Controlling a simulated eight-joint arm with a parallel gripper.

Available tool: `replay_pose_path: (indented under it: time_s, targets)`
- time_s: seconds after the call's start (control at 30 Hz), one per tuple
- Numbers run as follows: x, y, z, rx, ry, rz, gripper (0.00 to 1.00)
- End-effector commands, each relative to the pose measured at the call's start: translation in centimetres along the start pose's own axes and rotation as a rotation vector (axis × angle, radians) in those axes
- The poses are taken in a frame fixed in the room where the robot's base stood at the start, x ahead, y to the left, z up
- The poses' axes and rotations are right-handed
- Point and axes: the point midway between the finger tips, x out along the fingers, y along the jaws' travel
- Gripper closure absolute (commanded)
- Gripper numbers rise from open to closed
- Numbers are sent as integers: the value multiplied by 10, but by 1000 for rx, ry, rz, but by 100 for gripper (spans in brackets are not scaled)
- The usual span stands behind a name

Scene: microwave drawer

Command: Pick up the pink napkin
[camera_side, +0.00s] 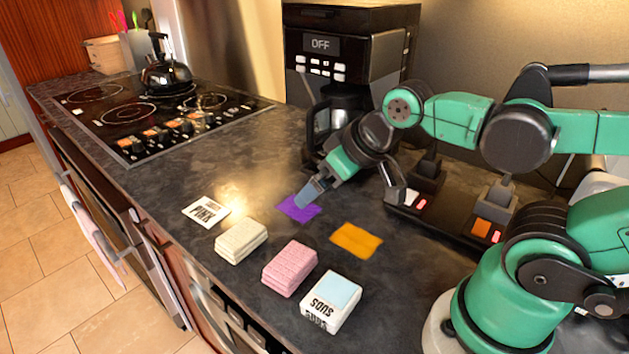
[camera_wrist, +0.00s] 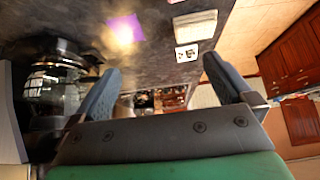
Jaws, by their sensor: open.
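The pink napkin (camera_side: 289,268) is a thick folded pad lying flat on the dark counter in the side view, between a cream pad and a white box. I cannot make it out clearly in the wrist view. My gripper (camera_side: 311,191) is above the purple sheet (camera_side: 299,208), behind the pink napkin and apart from it. In the wrist view my gripper (camera_wrist: 160,66) has its two blue-grey fingers spread wide, with nothing held between them.
A coffee machine (camera_side: 347,60) stands behind. The counter's front edge is close to the pads.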

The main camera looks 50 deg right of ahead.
Motion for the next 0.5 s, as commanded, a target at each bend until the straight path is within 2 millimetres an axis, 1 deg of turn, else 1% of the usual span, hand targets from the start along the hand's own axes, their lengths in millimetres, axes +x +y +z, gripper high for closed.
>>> replay_pose_path:
  time_s: [0.07, 0.17, 0.27, 0.33, 0.5]
  targets:
    - [2, -2, -1, -45, -17, -5, 0]
    - [7, -7, -2, -198, -75, -22, 0]
    - [18, -16, -3, -454, -165, -67, 0]
    - [28, -24, -2, -665, -235, -117, 0]
    - [53, -42, 8, -1144, -373, -283, 0]
